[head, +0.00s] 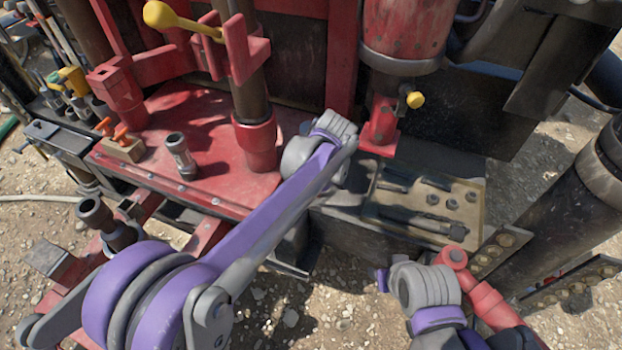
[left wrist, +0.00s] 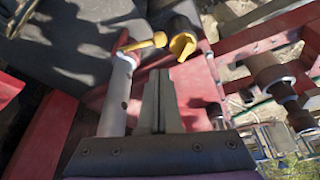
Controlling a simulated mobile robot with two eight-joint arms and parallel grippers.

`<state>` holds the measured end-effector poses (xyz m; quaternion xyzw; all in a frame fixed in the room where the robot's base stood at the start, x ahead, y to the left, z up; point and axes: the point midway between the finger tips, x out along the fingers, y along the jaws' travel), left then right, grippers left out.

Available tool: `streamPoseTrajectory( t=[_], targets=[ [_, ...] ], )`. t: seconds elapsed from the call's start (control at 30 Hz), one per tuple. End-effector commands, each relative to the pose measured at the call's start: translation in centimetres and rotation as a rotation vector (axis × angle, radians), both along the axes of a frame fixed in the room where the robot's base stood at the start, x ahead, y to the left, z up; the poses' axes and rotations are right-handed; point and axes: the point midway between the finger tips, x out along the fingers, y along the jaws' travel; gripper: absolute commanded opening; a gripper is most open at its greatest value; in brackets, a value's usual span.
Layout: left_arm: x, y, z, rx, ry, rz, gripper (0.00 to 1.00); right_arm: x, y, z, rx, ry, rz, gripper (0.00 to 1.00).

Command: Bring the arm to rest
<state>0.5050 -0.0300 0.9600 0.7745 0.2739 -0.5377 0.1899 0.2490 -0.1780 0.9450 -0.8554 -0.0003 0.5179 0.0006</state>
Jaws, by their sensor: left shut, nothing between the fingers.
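My left gripper (left wrist: 158,82) shows in the left wrist view with its two grey fingers pressed together and nothing between them. In the head view my left arm (head: 270,215) reaches from the lower left up to the middle, and its far end is beside the red column base. The left fingers cannot be made out there. Part of my right arm (head: 432,290) shows at the lower right of the head view, over the gravel, but its fingers are not visible.
A red deck (head: 205,185) carries a loose grey metal fitting (head: 180,155). A tool tray (head: 425,208) lies right of my left arm. A yellow-knobbed lever (head: 185,22) sticks out above the deck. A pale cylinder (left wrist: 118,95) stands close left of my left fingers.

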Motion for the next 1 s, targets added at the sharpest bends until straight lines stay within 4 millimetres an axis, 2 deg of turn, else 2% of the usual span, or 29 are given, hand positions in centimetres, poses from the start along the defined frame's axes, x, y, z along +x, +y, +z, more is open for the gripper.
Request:
streamPoseTrajectory(
  t=[0.43, 0.57, 0.67, 0.77, 1.0],
  targets=[
    [-0.1, 0.0, -0.1, -0.001, 0.001, 0.0, 0.0, 0.0, 0.0, -0.1, 0.0, 0.001, 0.0, 0.5],
    [-0.6, 1.0, 0.3, -0.004, 0.005, -0.018, 0.0, 0.0, 0.0, -0.1, 0.0, 0.001, 0.0, 0.5],
    [-1.9, 3.4, 1.3, -0.011, 0.013, -0.063, 0.0, 0.0, 0.0, -0.1, 0.0, 0.001, 0.0, 0.5],
    [-4.4, 6.8, 2.3, -0.024, 0.019, -0.14, 0.0, 0.0, 0.0, -0.1, 0.0, 0.001, 0.0, 0.5],
    [-12.2, 14.0, 3.2, -0.039, 0.0, -0.351, 0.0, 0.0, 0.0, -0.1, 0.0, 0.001, 0.0, 0.5]
  ],
)
